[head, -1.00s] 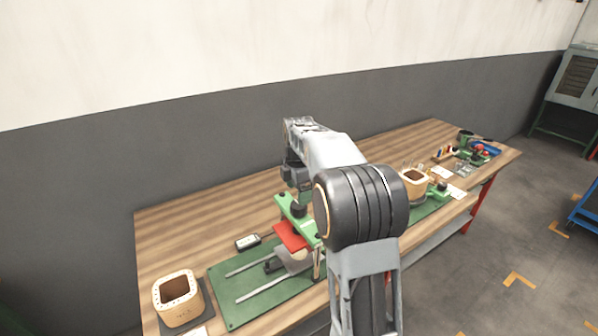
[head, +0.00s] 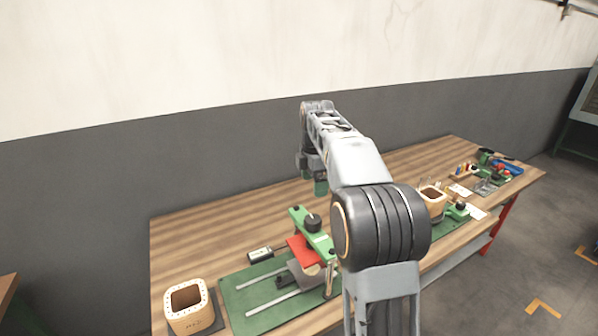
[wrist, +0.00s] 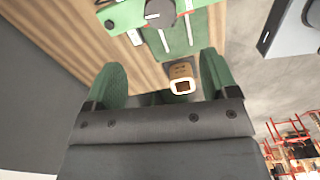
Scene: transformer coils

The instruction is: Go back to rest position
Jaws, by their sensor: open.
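My arm reaches out over the workbench (head: 235,222) in the head view, with its outer end raised above the tabletop. My gripper (wrist: 160,80) shows in the wrist view with two green fingers held apart and nothing between them. In the head view its fingers (head: 319,186) are small and partly hidden behind my arm. A green clamp fixture (head: 312,232) with a black knob and a red block stands on a green base plate (head: 240,305) below and nearer than the gripper. The fixture also shows at the top of the wrist view (wrist: 130,14), apart from the fingers.
A wooden coil block (head: 190,318) stands at the near left, and another (head: 432,205) stands right of my arm. A black meter (head: 260,254) lies behind the base plate. Small parts and a blue tray (head: 508,166) sit at the far right end. The back left tabletop is clear.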

